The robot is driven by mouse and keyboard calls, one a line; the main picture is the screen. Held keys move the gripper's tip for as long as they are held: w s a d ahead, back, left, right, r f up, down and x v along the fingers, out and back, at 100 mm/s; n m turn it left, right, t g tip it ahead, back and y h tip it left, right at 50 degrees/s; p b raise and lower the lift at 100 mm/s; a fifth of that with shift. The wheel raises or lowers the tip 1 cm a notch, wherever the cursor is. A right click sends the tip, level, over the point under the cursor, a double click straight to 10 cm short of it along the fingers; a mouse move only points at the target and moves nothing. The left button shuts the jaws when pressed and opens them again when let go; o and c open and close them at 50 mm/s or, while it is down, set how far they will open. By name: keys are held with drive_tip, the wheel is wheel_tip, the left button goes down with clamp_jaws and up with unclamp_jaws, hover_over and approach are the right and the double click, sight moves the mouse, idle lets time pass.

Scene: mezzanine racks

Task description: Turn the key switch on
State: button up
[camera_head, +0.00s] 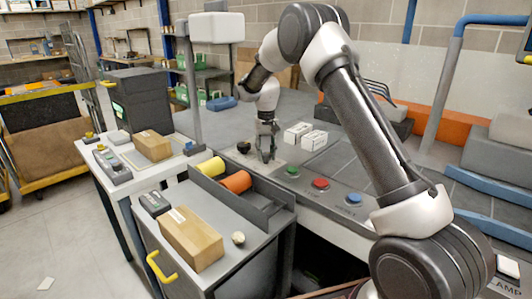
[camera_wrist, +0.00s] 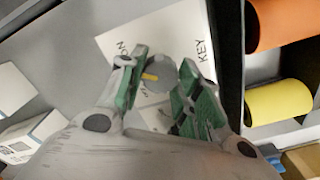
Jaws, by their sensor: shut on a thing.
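The key switch (camera_wrist: 158,72) is a round grey knob with a yellow mark, on a white label plate (camera_wrist: 200,32) with the printed words "KEY" and "ON". In the wrist view my gripper (camera_wrist: 163,68) has its green-padded fingers on either side of the knob, shut on it. The yellow mark points toward the left finger. In the head view my gripper (camera_head: 267,155) points down at the console, and the key switch is hidden behind its fingers.
Green (camera_head: 292,172), red (camera_head: 320,184) and blue (camera_head: 353,199) buttons lie right of my gripper. A black knob (camera_head: 243,146) is close on its left. Two white boxes (camera_head: 305,136) stand behind. A bin holds yellow (camera_head: 211,167) and orange (camera_head: 237,181) rolls in front.

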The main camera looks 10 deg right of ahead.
sight(266, 154)
drive_tip(key=shift+m, duration=0.8)
drive_tip(key=o, duration=1)
drive_tip(key=shift+o, duration=0.2)
wheel_tip(266, 154, up, 8)
drive_tip(key=shift+f, duration=0.2)
